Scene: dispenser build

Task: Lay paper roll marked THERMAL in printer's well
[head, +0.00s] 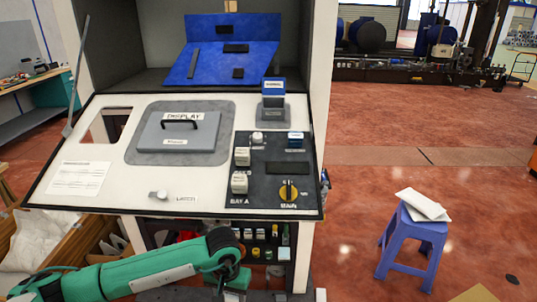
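I cannot make out a paper roll marked THERMAL. No label reading PRINTER is legible, so I cannot tell for sure which part is the printer's well. A square cut-out (103,126) is open at the left of the white sloped panel (75,150). A blue-topped block with a white label (273,93) stands at the panel's upper right; its text is too small to read surely. My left arm crosses the lower left, below the panel's front edge, with its gripper out of sight. My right arm and gripper are not in view.
A grey lid tagged DISPLAY (177,131) with a black handle sits mid-panel. A blue board (222,62) lies in the bay behind. A purple stool (413,235) stands at right, with open floor around it.

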